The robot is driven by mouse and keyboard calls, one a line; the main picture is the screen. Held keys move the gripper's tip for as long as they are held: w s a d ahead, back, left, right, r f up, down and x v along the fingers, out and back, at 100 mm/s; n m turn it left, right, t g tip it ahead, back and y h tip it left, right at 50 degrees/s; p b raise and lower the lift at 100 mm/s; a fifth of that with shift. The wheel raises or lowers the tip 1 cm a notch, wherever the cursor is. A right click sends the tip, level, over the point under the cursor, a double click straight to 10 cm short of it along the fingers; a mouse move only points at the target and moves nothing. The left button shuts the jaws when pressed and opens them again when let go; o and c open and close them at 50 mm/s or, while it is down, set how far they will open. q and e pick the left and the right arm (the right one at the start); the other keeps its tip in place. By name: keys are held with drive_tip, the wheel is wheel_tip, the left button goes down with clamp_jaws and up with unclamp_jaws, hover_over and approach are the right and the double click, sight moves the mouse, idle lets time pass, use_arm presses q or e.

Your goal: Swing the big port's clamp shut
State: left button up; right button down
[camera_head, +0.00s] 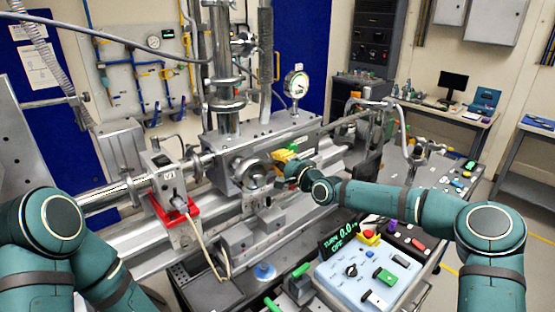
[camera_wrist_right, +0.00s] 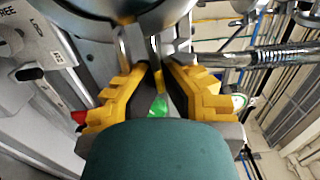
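The big port (camera_head: 252,174) is a round metal flange on the front of the steel chamber (camera_head: 222,150), in the middle of the head view. My right gripper (camera_head: 283,156), with yellow fingers, reaches in from the right to the port's upper right edge. In the right wrist view its fingertips (camera_wrist_right: 156,48) are close together just below a large round metal rim (camera_wrist_right: 100,22). A small green part (camera_wrist_right: 157,105) shows between the fingers. I cannot tell the clamp apart from the port, or whether the fingers touch it. My left gripper is out of view; only left arm links show.
A control box (camera_head: 368,272) with a lit display stands in front at right. A red bracket (camera_head: 174,210) and a beam pipe (camera_head: 102,198) lie left of the chamber. A pressure gauge (camera_head: 296,84) stands above it. A workbench (camera_head: 445,112) is at the back right.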

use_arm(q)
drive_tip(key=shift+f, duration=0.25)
use_arm(e)
drive_tip(key=shift+s+f+m, duration=0.1)
drive_tip(key=shift+f+m, duration=0.2)
drive_tip(key=shift+f, duration=0.6)
drive_tip(key=c, duration=1.1)
unclamp_jaws()
drive_tip(key=shift+a+r, duration=0.15)
drive_tip(key=shift+r, duration=0.1)
drive_tip(key=v, duration=1.1)
drive_tip(key=shift+s+d, duration=0.25)
drive_tip(key=shift+d, duration=0.05)
